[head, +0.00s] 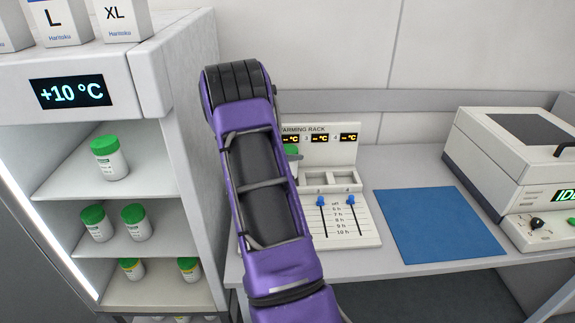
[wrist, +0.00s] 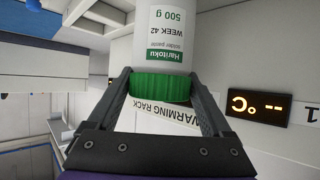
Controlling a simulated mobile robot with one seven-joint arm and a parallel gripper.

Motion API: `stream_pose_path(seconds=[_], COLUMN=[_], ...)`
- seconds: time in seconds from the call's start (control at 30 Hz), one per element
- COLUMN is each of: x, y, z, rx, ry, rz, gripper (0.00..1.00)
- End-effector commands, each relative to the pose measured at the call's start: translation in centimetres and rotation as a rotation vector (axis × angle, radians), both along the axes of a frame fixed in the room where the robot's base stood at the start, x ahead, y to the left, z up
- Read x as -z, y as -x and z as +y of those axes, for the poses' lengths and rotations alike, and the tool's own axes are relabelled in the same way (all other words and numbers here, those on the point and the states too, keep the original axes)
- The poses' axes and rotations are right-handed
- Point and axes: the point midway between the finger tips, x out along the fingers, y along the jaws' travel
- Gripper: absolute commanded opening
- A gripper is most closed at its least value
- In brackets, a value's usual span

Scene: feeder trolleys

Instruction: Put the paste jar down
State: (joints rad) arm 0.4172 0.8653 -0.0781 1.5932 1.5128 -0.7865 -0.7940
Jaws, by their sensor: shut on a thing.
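My gripper (wrist: 160,82) is shut on the green lid of a white paste jar (wrist: 172,38). The jar's label reads Haritoku, solder paste, WEEK 42, 500 g. In the head view only a bit of the green lid (head: 291,150) shows beside my purple arm, in front of the warming rack (head: 345,150). The rack has bays; two right-hand bays (head: 328,178) look empty, and my arm hides the left ones. I cannot tell whether the jar's base touches the rack.
A blue mat (head: 436,224) lies bare on the bench (head: 400,172) right of the rack. A white machine (head: 515,150) stands at the far right. An open cooler (head: 180,150) at the left reads +10 °C and holds several jars; boxes (head: 120,18) stand on top.

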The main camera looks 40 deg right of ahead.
Motion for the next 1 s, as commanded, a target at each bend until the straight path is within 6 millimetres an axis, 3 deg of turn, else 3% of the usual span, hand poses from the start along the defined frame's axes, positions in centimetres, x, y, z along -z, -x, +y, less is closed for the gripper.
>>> stream_pose_path(seconds=[0.23,0.63,0.67,0.73,0.77,1.0], x=[3.6,4.1,4.3,4.2,4.2,4.0], y=[0.0,0.0,0.0,0.0,0.0,0.0], z=[0.0,0.0,0.0,0.0,0.0,0.0], rx=[0.000,0.000,0.000,0.000,0.000,0.000], ry=[0.002,0.002,-0.001,-0.001,-0.001,-0.001], rz=[0.001,-0.001,0.000,0.000,0.000,0.000], gripper=[0.00,0.00,0.86,0.98,1.00,1.00])
